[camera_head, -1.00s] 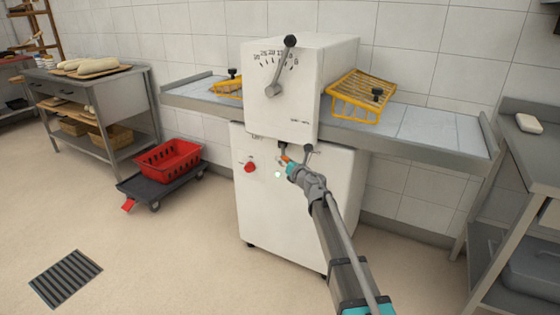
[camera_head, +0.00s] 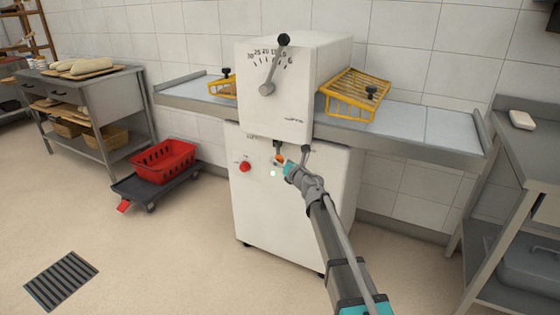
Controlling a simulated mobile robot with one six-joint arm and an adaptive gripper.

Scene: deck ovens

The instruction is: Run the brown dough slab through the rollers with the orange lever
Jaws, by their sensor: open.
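The white dough sheeter (camera_head: 290,200) stands in the middle, with a grey belt table (camera_head: 415,125) on either side. A small orange part, likely the orange lever (camera_head: 279,159), shows on its front. My gripper (camera_head: 284,166) is open right at this lever; whether it touches the lever I cannot tell. My arm hides part of the front. A dark lever on a dial (camera_head: 275,66) points up and slightly right. I cannot make out a brown dough slab; a pale slab (camera_head: 521,119) lies on the right bench.
Yellow wire guards (camera_head: 355,93) sit over the belts beside the head. A red knob (camera_head: 245,167) is left of the lever. A red crate (camera_head: 163,160) on a dark dolly stands left. Benches flank both sides. The floor at front left is clear, with a drain grate (camera_head: 61,280).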

